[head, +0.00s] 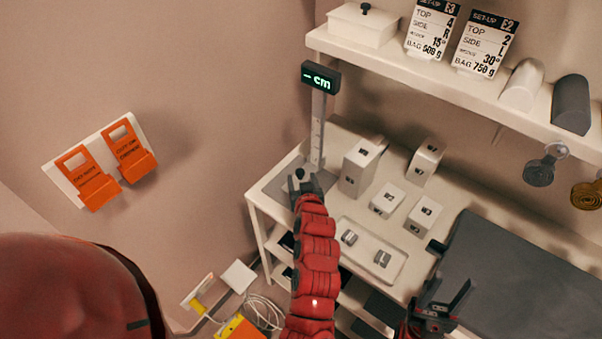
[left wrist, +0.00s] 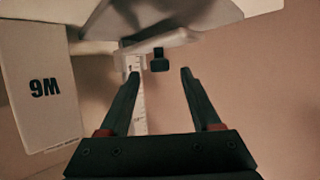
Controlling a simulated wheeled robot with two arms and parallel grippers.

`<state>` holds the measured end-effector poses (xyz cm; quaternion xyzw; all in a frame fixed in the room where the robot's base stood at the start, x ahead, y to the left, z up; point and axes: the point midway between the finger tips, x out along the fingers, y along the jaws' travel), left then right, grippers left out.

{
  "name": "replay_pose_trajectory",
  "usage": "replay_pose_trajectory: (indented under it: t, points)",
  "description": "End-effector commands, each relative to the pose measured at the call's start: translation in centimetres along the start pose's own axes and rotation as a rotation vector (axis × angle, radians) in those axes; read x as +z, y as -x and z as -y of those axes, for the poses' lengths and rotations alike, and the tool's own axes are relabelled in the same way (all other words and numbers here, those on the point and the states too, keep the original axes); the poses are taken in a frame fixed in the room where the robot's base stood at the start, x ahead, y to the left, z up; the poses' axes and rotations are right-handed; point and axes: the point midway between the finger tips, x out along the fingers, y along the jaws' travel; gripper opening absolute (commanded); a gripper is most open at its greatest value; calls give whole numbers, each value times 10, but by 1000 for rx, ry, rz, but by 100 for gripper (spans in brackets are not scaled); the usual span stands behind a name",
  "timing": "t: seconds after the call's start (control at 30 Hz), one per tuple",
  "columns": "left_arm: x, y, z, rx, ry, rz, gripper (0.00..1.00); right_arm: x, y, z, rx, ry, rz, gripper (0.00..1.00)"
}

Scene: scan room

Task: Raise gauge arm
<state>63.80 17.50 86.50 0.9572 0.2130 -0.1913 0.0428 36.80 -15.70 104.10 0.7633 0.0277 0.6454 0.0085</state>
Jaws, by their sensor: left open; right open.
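The height gauge stands at the table's back left corner: a ruled post (head: 318,135) with a "-- cm" display (head: 320,78) on top and a grey base plate (head: 270,184). A black knob (head: 300,172) shows low by the post, just beyond the fingertips of my left gripper (head: 304,182). In the left wrist view, upside down, the black knob (left wrist: 160,62) lies ahead between the open fingers (left wrist: 160,72), beside the ruled post (left wrist: 139,110); I see no contact. Most of the gauge arm is hidden or unclear. My right gripper (head: 442,298) is open and empty, low at the right.
White blocks, including a tall one (head: 360,165), stand right of the gauge; a W6 block (left wrist: 40,88) is close in the wrist view. A tray (head: 362,263) holds small grey pieces. A shelf (head: 440,82) overhangs the table's back. A dark pad (head: 520,285) lies at right.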

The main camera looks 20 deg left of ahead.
Motion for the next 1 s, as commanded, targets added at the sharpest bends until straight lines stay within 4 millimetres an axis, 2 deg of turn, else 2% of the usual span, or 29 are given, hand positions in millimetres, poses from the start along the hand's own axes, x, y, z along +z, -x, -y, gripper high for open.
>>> replay_pose_trajectory:
  t: [0.2,0.6,0.93,1.0]
  points:
    - [-2,-23,0,0,1,-3,64,-1,-4,0,0,0,0,50]
    - [-1,-29,0,0,-1,-2,62,-1,-4,0,0,0,0,50]
    - [-1,-29,0,0,-1,-2,3,-1,-4,0,0,0,0,50]
    - [-1,-29,0,1,-1,-2,0,-1,-4,0,0,0,0,50]
